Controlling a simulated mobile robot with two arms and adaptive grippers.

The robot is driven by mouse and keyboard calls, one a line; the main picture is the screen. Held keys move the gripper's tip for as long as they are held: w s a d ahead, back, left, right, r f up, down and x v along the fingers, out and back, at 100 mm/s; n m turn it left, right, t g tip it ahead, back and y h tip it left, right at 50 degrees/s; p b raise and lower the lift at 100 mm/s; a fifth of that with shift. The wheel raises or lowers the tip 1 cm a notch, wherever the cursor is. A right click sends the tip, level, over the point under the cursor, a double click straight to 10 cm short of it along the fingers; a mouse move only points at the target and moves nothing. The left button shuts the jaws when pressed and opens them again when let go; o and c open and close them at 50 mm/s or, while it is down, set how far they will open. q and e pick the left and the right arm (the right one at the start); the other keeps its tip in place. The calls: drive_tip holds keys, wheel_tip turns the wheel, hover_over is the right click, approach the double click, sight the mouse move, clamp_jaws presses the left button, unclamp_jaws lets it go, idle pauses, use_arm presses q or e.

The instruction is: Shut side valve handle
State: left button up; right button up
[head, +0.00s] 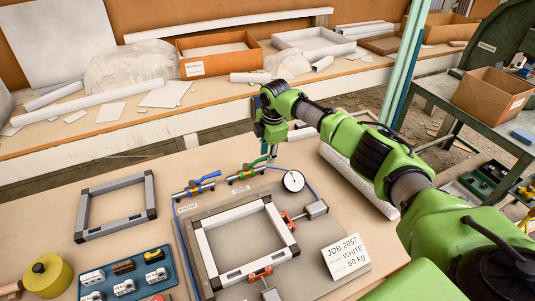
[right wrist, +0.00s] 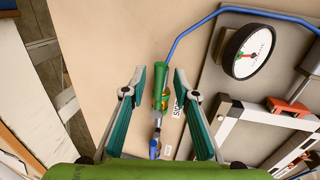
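The side valve has a green handle (head: 256,164) and stands behind the flat work plate, beside a "SIDE" label (right wrist: 177,107). In the right wrist view the green handle (right wrist: 160,80) points roughly in line with the brass body (right wrist: 165,102) and the blue fitting (right wrist: 155,145). My right gripper (head: 268,157) is over the valve, pointing down. In the right wrist view its two teal fingers (right wrist: 160,72) are spread on either side of the handle, with gaps on both sides. In the head view the gripper partly hides the handle. My left gripper is not in view.
A second valve with a blue handle (head: 208,177) stands to the left. A round dial gauge (head: 293,181) stands to the right, with a blue hose near it. A white frame (head: 208,255) lies clamped on the plate. A grey frame (head: 85,205) lies at left.

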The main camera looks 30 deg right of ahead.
drive_tip(key=shift+f, duration=0.15)
clamp_jaws()
